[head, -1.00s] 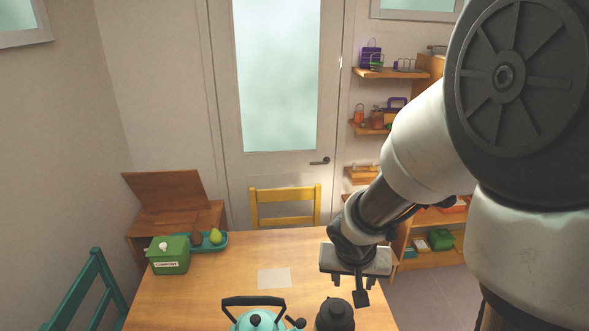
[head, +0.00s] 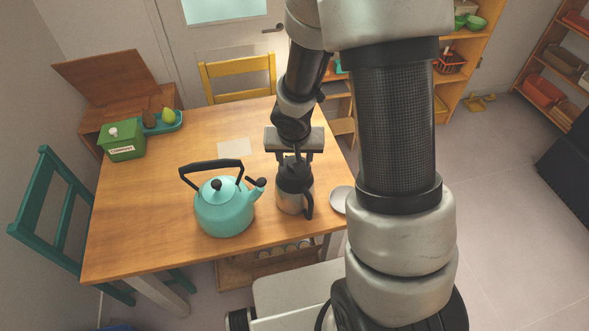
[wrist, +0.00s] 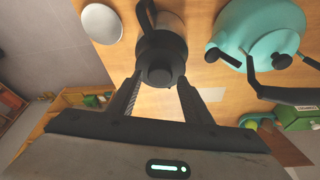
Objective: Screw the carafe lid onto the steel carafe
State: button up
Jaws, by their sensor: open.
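The steel carafe (head: 289,202) stands upright near the table's right front edge, with its black handle toward the front right. The black carafe lid (head: 296,168) sits on its top; I cannot tell how tightly. In the wrist view the lid (wrist: 160,70) shows from above, covering the carafe's mouth. My gripper (head: 294,160) is just above and behind the lid. Its two fingers (wrist: 160,92) are open, one to each side of the lid's near edge, with nothing held. The fingertips are partly hidden in the head view.
A turquoise kettle (head: 224,212) stands close left of the carafe, its spout pointing toward it. A pale round disc (head: 341,200) lies at the table's right edge. A pale sheet (head: 235,148), green compost box (head: 122,140) and fruit tray (head: 164,124) are farther back. The table's left part is clear.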

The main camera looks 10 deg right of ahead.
jog(key=shift+b+x, duration=0.35)
jog(key=shift+x, duration=0.5)
jog(key=shift+c, duration=0.6)
jog(key=c, duration=0.8)
jog(key=shift+w+m+h+b, duration=0.1)
jog(key=shift+m+h+b, duration=0.4)
jog(key=shift+m+b, duration=1.1)
jog(key=shift+a+f+m+g+h+b, duration=0.15)
jog(key=shift+m+g+h+b, duration=0.2)
jog(key=shift+m+b, duration=0.8)
jog(key=shift+r+m+b, duration=0.2)
jog(key=shift+m+b, duration=0.05)
jog(key=shift+b, duration=0.45)
